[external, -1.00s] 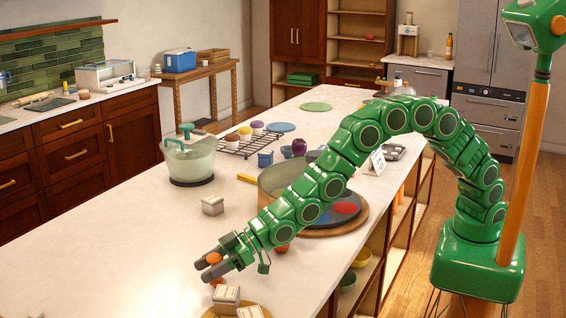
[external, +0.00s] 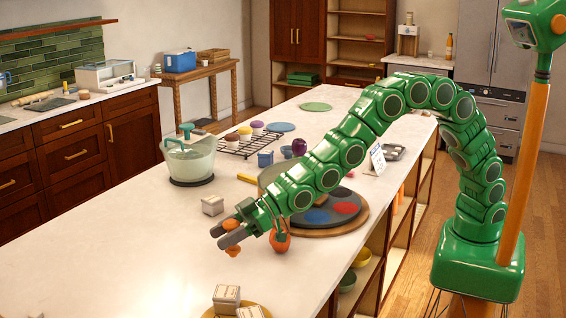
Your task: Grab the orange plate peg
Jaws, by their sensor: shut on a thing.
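My gripper (external: 218,236) is shut on the orange plate peg (external: 233,251). One orange end of the peg shows above the grey fingers and another rounded end shows below them; its middle is hidden between the fingers. The gripper holds it above the white counter, near the counter's front part. I cannot tell the exact height.
A red-orange round object (external: 280,240) is beside my wrist. A small white box (external: 212,205), a mixer bowl (external: 190,160) and boxes on a tan plate (external: 209,313) stand nearby. Counter left is clear.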

